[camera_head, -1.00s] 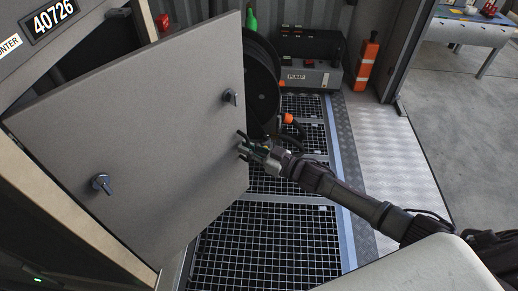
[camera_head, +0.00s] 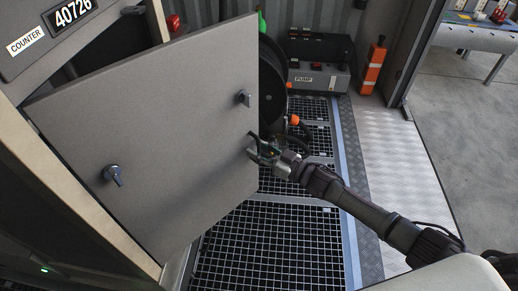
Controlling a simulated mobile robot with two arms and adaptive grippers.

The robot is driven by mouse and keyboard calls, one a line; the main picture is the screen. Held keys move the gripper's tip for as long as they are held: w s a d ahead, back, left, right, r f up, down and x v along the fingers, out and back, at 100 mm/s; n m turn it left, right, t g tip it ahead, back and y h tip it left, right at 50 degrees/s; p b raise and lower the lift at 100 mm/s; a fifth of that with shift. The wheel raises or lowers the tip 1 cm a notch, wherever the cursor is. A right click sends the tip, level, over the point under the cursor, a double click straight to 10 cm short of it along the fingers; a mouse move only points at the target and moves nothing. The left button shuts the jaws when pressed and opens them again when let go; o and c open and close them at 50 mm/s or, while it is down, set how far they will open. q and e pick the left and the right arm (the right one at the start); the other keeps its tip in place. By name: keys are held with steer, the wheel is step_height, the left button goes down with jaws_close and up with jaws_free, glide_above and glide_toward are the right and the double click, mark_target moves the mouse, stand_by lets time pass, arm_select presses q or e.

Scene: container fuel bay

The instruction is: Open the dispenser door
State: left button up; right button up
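The grey dispenser door (camera_head: 170,135) stands swung open on the left, its free edge pointing into the bay. It has two dark turn latches, one at the lower left (camera_head: 113,175) and one near the free edge (camera_head: 244,98). My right gripper (camera_head: 253,146) is at the door's free edge, with its arm coming from the lower right. Its fingers are spread apart, with the tips overlapping the edge in the picture. I cannot tell whether they touch it. My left gripper is out of view.
A dark hose reel (camera_head: 272,85) stands behind the door. The grated floor (camera_head: 270,250) below the door is clear. Open concrete floor (camera_head: 465,130) lies right.

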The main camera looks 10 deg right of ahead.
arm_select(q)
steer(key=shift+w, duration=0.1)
arm_select(e)
steer(key=shift+s+d, duration=0.1)
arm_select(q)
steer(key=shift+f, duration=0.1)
arm_select(e)
steer(key=v, duration=1.1)
steer(key=shift+s+d, duration=0.25)
steer(key=shift+s, duration=0.05)
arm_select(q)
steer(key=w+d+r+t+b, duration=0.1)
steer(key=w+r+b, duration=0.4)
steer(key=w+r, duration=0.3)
arm_select(e)
steer(key=s+a+m+t+h+b, duration=0.3)
steer(key=s+a+m+t+h, duration=0.1)
steer(key=h, duration=0.2)
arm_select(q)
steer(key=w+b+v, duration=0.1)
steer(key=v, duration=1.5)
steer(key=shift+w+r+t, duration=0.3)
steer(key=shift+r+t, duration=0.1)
arm_select(e)
steer(key=shift+g, duration=0.3)
steer(key=x, duration=1.3)
steer(key=shift+w+d, duration=0.1)
steer(key=shift+w, duration=0.3)
